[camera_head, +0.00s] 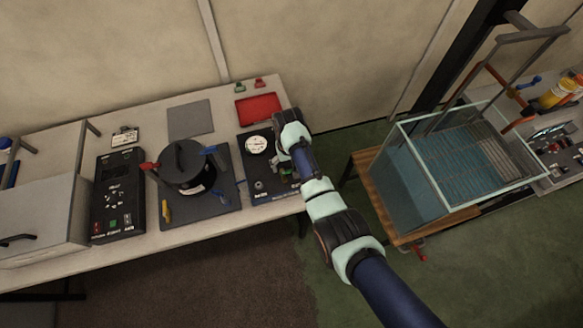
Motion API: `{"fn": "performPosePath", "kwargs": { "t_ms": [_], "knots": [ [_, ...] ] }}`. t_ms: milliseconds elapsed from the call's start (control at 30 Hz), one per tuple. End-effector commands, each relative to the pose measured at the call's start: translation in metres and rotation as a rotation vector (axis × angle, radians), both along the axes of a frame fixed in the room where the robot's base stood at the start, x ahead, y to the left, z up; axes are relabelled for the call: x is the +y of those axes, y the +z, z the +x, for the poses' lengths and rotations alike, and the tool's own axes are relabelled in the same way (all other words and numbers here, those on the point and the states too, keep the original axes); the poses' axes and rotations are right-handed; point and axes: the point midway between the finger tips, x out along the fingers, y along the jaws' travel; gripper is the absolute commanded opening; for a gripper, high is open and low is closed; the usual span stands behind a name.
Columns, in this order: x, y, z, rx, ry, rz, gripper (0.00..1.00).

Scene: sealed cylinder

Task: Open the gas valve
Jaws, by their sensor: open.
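A dark panel (262,189) lies at the right end of the long table. It carries a round white gauge (257,145) and a small knob (259,186) near its front left. I cannot make out which fitting is the gas valve; small fittings at the panel's right are partly hidden by my arm. My gripper (284,172) is at the panel's right side, right of and below the gauge. It is open, small in view and partly covered by the arm. I cannot tell whether it touches anything.
A black lidded cylinder (185,163) stands left of the panel on a dark mat (224,204). A black control box (117,195) is farther left. A red tray (258,109) lies behind the panel. A glass water tank (411,193) stands right on a wooden stand (366,173).

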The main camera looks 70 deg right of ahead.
Motion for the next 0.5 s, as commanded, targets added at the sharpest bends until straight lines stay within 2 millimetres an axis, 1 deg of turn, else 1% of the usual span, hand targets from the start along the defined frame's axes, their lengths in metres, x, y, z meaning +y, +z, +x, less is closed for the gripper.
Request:
{"fn": "performPosePath", "kwargs": {
  "t_ms": [33, 100, 200, 467, 500],
  "knots": [
    [0.0, -0.011, 0.0, 0.001, 0.0, 0.001, 0.92],
    [0.0, -0.022, 0.0, 0.0, 0.001, 0.0, 0.92],
    [0.0, -0.03, 0.0, -0.001, 0.001, -0.001, 0.92],
    [0.0, -0.033, 0.0, -0.001, 0.001, -0.002, 0.92],
    [0.0, -0.033, 0.0, -0.001, 0.001, -0.002, 0.9]
  ]
}}
